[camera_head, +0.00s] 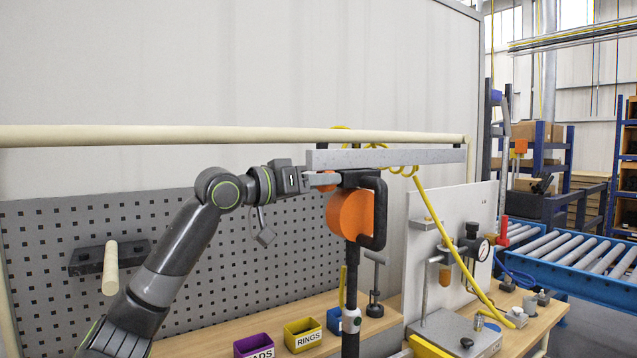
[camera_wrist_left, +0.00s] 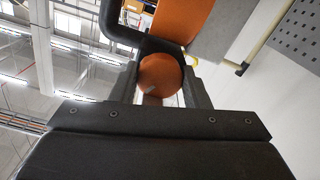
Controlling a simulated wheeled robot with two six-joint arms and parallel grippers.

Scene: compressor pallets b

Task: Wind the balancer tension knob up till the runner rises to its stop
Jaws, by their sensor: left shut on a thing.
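The balancer, an orange drum (camera_head: 350,214) in a black bracket, hangs under a pale grey rail (camera_head: 385,157). My left gripper (camera_head: 321,180) is at the balancer's left side, just under the rail. In the left wrist view a round orange knob (camera_wrist_left: 160,76) with a small grey mark sits between its two fingers, and the gripper is shut on it. The knob shows only as a small orange patch in the head view, mostly hidden by the gripper. A black upright (camera_head: 351,290) shows below the drum. I cannot tell which part is the runner. My right gripper is not in view.
A yellow coiled hose (camera_head: 432,208) hangs from the rail to the bench. Purple (camera_head: 254,346) and yellow (camera_head: 303,334) bins stand on the bench below. A white panel with a gauge (camera_head: 479,249) stands to the right, before a roller conveyor (camera_head: 560,246). A pegboard (camera_head: 160,240) is behind my arm.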

